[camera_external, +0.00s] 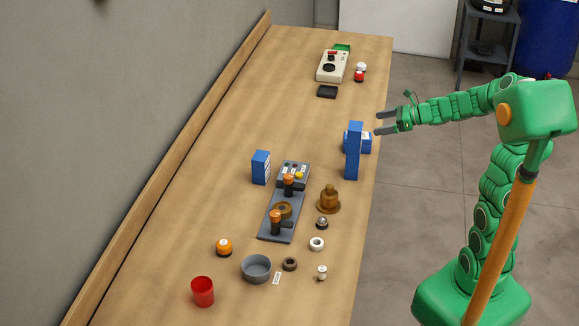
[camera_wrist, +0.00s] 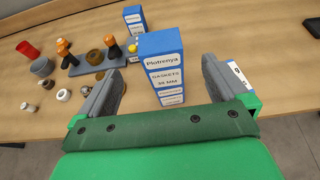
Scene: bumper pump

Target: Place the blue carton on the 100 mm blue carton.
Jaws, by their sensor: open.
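A tall upright blue carton (camera_external: 353,155) stands near the table's right edge. In the wrist view this carton (camera_wrist: 160,52) shows between my jaws; its label reads "Plotrenya GASKETS", with a size too small to read surely. A lower blue carton (camera_external: 366,143) sits partly hidden behind it; a blue and white piece (camera_wrist: 240,74) shows beyond my right finger. A third blue carton (camera_external: 261,167) stands upright farther left and also shows in the wrist view (camera_wrist: 133,18). I cannot tell which is 100 mm. My gripper (camera_external: 378,124) is open and empty, beside the tall carton.
A grey base with orange-topped handles (camera_external: 283,212) and a brass part (camera_external: 329,198) stand mid-table. A red cup (camera_external: 202,291), a grey bowl (camera_external: 256,268) and small parts are in front. A beige device (camera_external: 332,66) stands at the back. Table around the third carton is clear to its left.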

